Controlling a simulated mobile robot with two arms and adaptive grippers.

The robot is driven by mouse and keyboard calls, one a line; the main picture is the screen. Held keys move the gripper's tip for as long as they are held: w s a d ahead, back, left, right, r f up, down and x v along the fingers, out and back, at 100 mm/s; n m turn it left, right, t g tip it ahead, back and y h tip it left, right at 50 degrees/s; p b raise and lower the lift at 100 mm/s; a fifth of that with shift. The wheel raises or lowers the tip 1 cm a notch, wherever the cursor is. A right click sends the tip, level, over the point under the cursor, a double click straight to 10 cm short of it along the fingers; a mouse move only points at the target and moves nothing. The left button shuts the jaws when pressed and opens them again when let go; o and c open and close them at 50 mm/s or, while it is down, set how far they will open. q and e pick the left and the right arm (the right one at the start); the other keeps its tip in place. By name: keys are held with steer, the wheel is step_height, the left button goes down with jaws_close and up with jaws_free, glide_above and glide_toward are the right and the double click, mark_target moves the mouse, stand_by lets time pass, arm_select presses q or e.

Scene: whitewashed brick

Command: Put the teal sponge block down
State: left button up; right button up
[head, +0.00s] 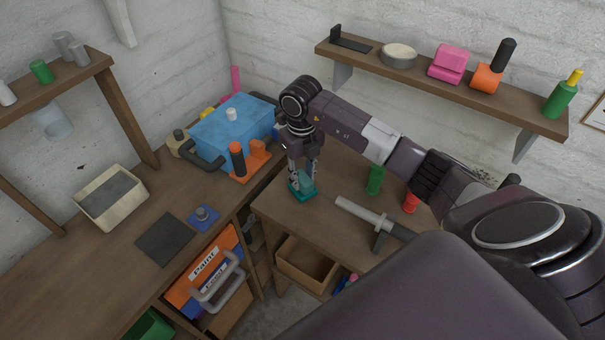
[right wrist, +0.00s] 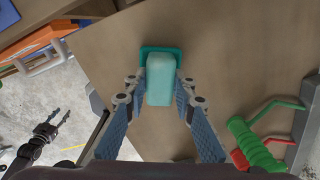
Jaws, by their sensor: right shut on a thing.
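The teal sponge block (right wrist: 160,78) is between the fingers of my right gripper (right wrist: 158,98), which is shut on it. A darker teal flat piece (right wrist: 147,54) shows at the block's far end; I cannot tell whether it is part of it. In the head view the block (head: 306,181) and my right gripper (head: 303,172) are at the left corner of the right-hand workbench (head: 345,205), low over its top. Whether the teal piece touches the wood is unclear. My left gripper (right wrist: 66,118) shows small at the left of the right wrist view, fingers apart and empty.
A blue toolbox (head: 229,130) and an orange tool (head: 251,158) stand at the left.

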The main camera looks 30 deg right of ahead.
mark_target(302, 177)
steer(key=shift+f, duration=0.1)
steer(key=o, duration=1)
steer(key=shift+r, duration=0.2)
steer(key=shift+w+r+b, duration=0.1)
steer(key=shift+r+b, duration=0.15)
steer(key=shift+b, duration=0.05)
steer(key=shift+a+r+b, duration=0.1)
steer(key=shift+r+b, duration=1.35)
steer(key=shift+r, duration=4.25)
